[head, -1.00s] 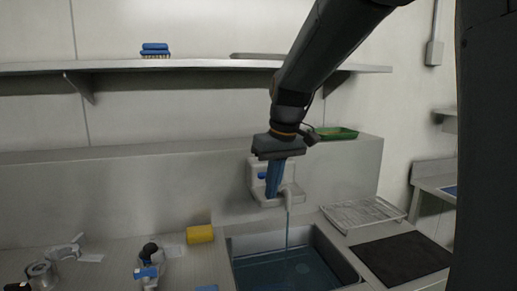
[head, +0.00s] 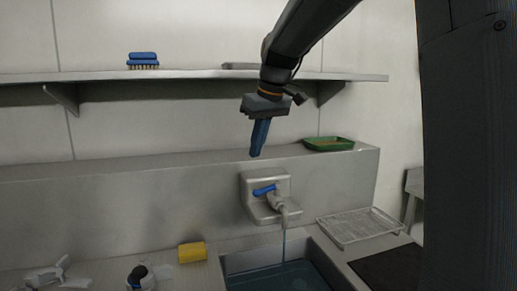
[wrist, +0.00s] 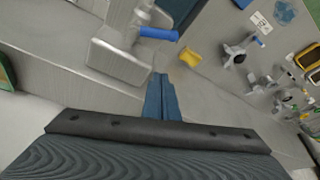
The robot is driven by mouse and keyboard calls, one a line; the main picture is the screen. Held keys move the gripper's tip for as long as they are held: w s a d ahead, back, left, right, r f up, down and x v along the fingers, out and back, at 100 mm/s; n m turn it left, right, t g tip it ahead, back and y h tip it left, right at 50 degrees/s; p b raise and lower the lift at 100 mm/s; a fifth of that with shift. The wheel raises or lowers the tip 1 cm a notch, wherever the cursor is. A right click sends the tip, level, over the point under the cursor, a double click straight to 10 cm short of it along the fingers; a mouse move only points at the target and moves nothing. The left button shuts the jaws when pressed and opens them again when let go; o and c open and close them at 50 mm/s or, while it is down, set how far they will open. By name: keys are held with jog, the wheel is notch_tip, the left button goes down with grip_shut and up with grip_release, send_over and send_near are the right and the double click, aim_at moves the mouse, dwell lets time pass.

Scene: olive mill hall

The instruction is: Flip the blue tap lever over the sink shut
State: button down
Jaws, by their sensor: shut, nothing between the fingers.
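The blue tap lever (head: 264,189) sits on a wall-mounted tap (head: 281,205) over the sink (head: 236,262). The lever lies roughly level and points left. A thin stream of water (head: 283,245) runs from the spout into the sink, which holds water. My gripper (head: 255,155) is shut and empty, pointing down above the tap, apart from the lever. In the wrist view the blue lever (wrist: 158,34) shows beyond the fingertips (wrist: 160,78), near the top.
A yellow sponge (head: 192,252) lies on the counter left of the sink. A wire rack (head: 360,227) stands at the right. A green tray (head: 328,144) is on the ledge behind, and a shelf (head: 200,75) with a blue brush (head: 143,60) runs above.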

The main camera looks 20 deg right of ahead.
aim_at(267, 189)
jog(key=f+p, duration=0.1)
jog(key=f, duration=0.2)
jog(key=f+p, duration=0.1)
jog(key=f, duration=0.2)
jog(key=s+f+p, duration=0.1)
jog(key=f, duration=0.1)
jog(key=shift+d+f, duration=0.2)
jog(key=shift+f, duration=0.2)
